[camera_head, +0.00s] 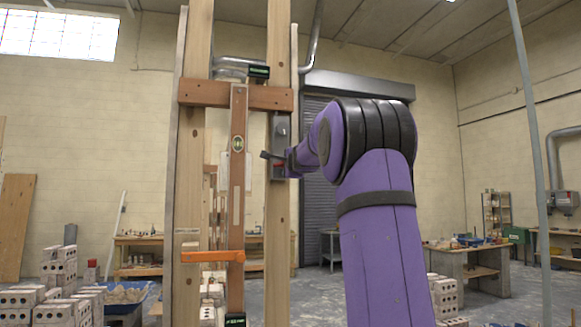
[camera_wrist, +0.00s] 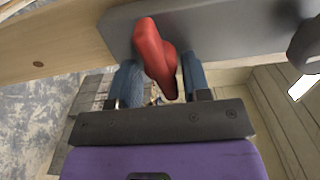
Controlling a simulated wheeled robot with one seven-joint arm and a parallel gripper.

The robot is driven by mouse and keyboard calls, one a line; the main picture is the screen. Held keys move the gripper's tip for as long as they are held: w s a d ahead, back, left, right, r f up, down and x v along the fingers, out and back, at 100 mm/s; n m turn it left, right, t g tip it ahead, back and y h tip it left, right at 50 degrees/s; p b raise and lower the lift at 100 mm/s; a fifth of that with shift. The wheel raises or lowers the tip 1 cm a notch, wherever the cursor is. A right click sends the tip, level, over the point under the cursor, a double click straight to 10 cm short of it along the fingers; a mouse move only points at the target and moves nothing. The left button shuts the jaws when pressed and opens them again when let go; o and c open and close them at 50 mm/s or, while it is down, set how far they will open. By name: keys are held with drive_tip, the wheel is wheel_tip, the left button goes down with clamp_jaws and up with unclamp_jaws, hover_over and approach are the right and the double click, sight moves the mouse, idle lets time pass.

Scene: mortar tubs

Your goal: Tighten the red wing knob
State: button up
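The red wing knob (camera_wrist: 156,55) sits on a grey metal plate (camera_wrist: 220,30) in the wrist view, tilted, one end up-left and the other down-right. My gripper (camera_wrist: 160,75) has its two blue fingers on either side of the knob, set well apart. The left finger is partly covered by the knob; a narrow gap shows along parts of both sides. I see no firm grip on it.
Wooden posts (camera_head: 278,225) stand upright, joined by a brown crosspiece (camera_head: 205,92). A board with a green level vial (camera_head: 238,145) hangs between them. An orange bar (camera_head: 212,256) juts across lower down. Brick stacks (camera_head: 60,270) and workbenches stand behind.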

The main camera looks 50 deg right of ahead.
drive_tip(key=shift+s+d+r, duration=0.1)
drive_tip(key=shift+s+d, duration=0.05)
drive_tip(key=shift+s, duration=0.4)
drive_tip(key=v, duration=1)
drive_tip(key=shift+a, duration=0.25)
drive_tip(key=shift+o, duration=0.5)
